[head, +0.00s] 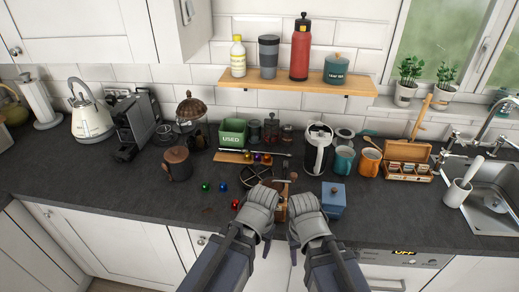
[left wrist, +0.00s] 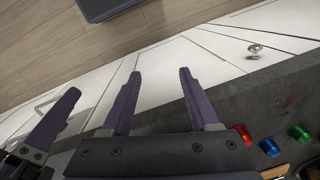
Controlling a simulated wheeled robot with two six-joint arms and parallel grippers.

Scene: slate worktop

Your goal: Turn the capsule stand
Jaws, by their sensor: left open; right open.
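A dark, round wire stand (head: 252,174), which looks like the capsule stand, is on the worktop just beyond my left gripper; its near side is partly hidden by that gripper. Several coloured capsules show at its back edge; I cannot tell whether they sit in it. My left gripper (head: 264,198) is at the worktop's front, apart from the stand as far as I can see. In the left wrist view its fingers (left wrist: 158,75) are spread with nothing between them. My right gripper (head: 306,205) is open, close beside the left one.
Loose green (head: 205,186), blue (head: 222,187) and red (head: 235,204) capsules lie left of the stand. A blue box (head: 333,200) stands right of my right gripper. A brown pot (head: 178,163) stands further left. A green box (head: 233,133) is behind. The worktop's front left is clear.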

